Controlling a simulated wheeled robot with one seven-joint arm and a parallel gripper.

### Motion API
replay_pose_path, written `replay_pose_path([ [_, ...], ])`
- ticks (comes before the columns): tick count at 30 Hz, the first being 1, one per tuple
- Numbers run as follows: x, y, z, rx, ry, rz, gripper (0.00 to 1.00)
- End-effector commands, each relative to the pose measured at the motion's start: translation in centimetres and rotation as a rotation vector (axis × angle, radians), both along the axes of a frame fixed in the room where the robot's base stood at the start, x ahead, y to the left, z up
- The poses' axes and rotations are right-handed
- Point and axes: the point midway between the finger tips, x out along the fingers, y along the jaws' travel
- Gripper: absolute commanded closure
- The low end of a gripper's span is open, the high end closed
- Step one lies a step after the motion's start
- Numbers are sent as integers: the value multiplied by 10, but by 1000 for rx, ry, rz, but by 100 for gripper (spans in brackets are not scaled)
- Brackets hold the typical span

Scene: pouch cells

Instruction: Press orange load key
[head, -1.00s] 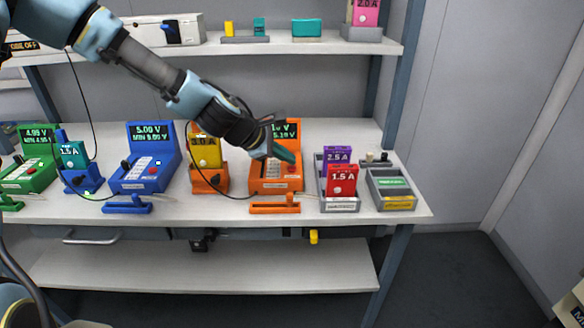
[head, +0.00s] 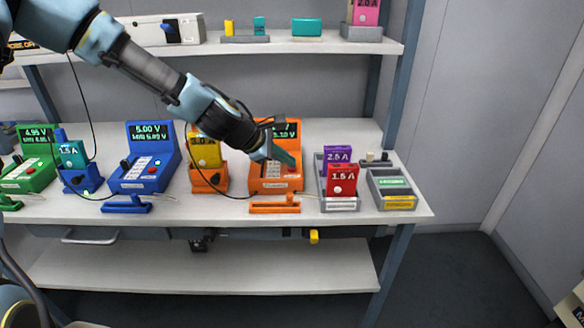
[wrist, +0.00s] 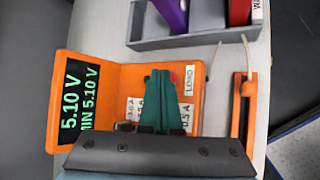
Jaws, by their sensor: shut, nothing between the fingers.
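The orange load station (head: 262,184) stands on the bench in the head view, its screen partly hidden by my arm. In the wrist view the orange station (wrist: 108,72) shows a screen (wrist: 80,100) reading 5.10 V, MIN 5.10 V. A row of white keys with current labels lies on its panel, partly covered by my fingers. A white LOAD label (wrist: 188,82) and a small red spot (wrist: 174,77) show beside the fingertips. My gripper (head: 293,162), also in the wrist view (wrist: 161,74), is shut and empty, its green fingers over the panel. Whether the tips touch it is unclear.
A grey holder (wrist: 198,38) with purple and red cells stands beside the station. An orange bar-shaped fixture (head: 275,207) lies in front, with a thin pale strip close by. An orange cradle with a yellow cell (head: 205,151) and a blue station (head: 146,172) stand to the left.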

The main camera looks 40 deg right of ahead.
Motion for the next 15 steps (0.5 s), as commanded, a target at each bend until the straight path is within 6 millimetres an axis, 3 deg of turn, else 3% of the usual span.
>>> replay_pose_path([
  [15,0,0,3,0,0,0,100],
])
